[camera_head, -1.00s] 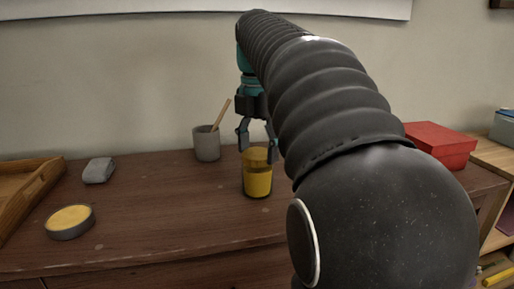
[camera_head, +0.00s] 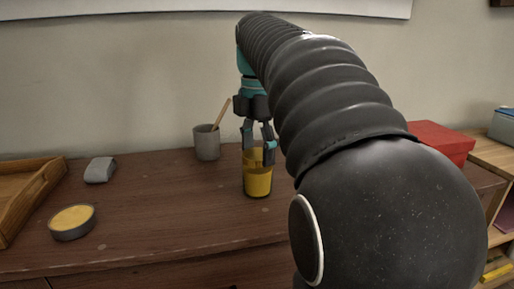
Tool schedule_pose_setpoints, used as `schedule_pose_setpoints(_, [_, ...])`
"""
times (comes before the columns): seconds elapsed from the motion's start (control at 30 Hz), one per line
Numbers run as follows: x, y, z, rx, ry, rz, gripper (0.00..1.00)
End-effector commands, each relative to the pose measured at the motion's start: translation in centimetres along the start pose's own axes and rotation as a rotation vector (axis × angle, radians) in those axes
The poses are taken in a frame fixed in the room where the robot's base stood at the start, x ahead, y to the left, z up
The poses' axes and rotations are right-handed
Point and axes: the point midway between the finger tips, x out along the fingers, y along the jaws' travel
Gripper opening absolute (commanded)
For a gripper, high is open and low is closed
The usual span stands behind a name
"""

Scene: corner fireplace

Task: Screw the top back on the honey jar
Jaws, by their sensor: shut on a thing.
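The honey jar (camera_head: 258,183) stands upright on the brown wooden table, a yellow cylinder in the middle of the view. My gripper (camera_head: 258,155) points down from above, with its two fingers at either side of the jar's upper end. It is shut on the yellow-brown top (camera_head: 257,157) there. The fingers partly hide this top, and the picture is too small to show whether its thread is engaged or how level it sits.
A grey cup (camera_head: 207,145) with a wooden stick stands behind left of the jar. A round tin with a yellow face (camera_head: 72,221), a grey lump (camera_head: 99,170) and a wooden tray (camera_head: 40,190) lie left. A red box (camera_head: 440,141) is right, behind my arm.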

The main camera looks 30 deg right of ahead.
Motion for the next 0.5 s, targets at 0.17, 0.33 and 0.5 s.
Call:
schedule_pose_setpoints(0.17, [0.40, -0.09, 0.01, 0.126, 0.003, -0.011, 0.31])
schedule_pose_setpoints(0.33, [0.41, -0.08, -0.04, 0.188, 0.003, -0.011, 0.31])
schedule_pose_setpoints(0.5, [0.40, -0.04, -0.09, 0.334, 0.003, -0.011, 0.31])
